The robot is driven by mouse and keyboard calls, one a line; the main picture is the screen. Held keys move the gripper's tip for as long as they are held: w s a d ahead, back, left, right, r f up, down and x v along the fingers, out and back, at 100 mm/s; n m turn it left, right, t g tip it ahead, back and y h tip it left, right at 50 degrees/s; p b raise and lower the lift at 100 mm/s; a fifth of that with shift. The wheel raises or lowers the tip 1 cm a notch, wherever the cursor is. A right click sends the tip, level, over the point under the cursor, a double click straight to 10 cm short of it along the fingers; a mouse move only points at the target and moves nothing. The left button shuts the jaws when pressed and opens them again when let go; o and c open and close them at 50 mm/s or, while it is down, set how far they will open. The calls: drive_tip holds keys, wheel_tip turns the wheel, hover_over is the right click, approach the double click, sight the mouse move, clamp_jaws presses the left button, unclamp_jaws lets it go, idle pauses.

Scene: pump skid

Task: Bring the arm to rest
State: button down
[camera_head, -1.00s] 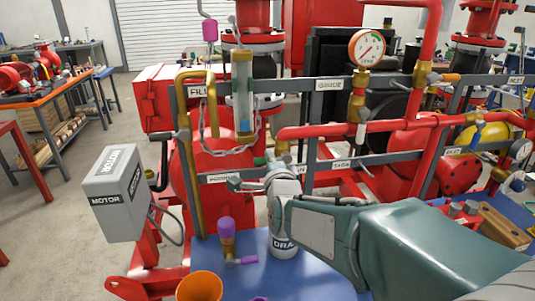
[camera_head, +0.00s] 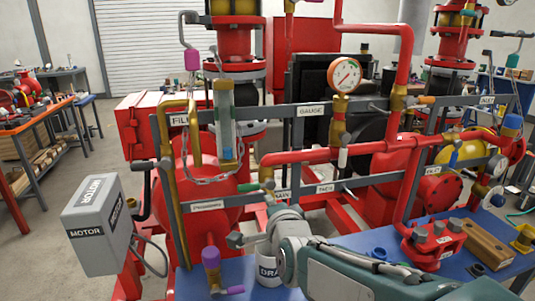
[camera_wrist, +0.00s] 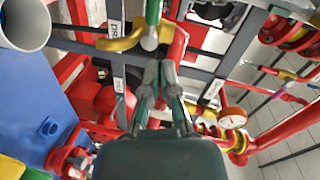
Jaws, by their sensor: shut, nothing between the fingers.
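My arm reaches in from the lower right of the head view, over the blue deck of the skid (camera_head: 215,275). My gripper (camera_head: 236,240) is in front of the red pipework, just below the lower grey rail. The wrist view shows its grey fingers (camera_wrist: 158,70) close together, with nothing between them. In that view they point toward the labelled grey rail, and I cannot tell the gap to it. My arm partly hides a white drain cup (camera_head: 268,272).
A grey motor box (camera_head: 95,225) stands at left. A brass valve with a purple cap (camera_head: 211,262) stands left of my arm. The pressure gauge (camera_head: 345,75) and sight glass (camera_head: 225,120) rise behind. A wooden block (camera_head: 475,243) lies on the deck at right.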

drive_tip(key=s+d+f+n+g+h, duration=0.1)
drive_tip(key=s+d+f+n+g, duration=0.1)
drive_tip(key=s, duration=0.6)
drive_tip(key=s+d+f+n+g+h, duration=0.2)
drive_tip(key=s+d+f+n+g, duration=0.1)
drive_tip(key=s+d+n, duration=0.3)
drive_tip(key=s+d+f+n+g+h, duration=0.1)
drive_tip(key=s+d+n+g, duration=0.3)
drive_tip(key=s+d, duration=0.4)
drive_tip(key=shift+s+d+f+g, duration=0.15)
drive_tip(key=shift+s+f+g, duration=0.35)
drive_tip(key=shift+s+f, duration=0.45)
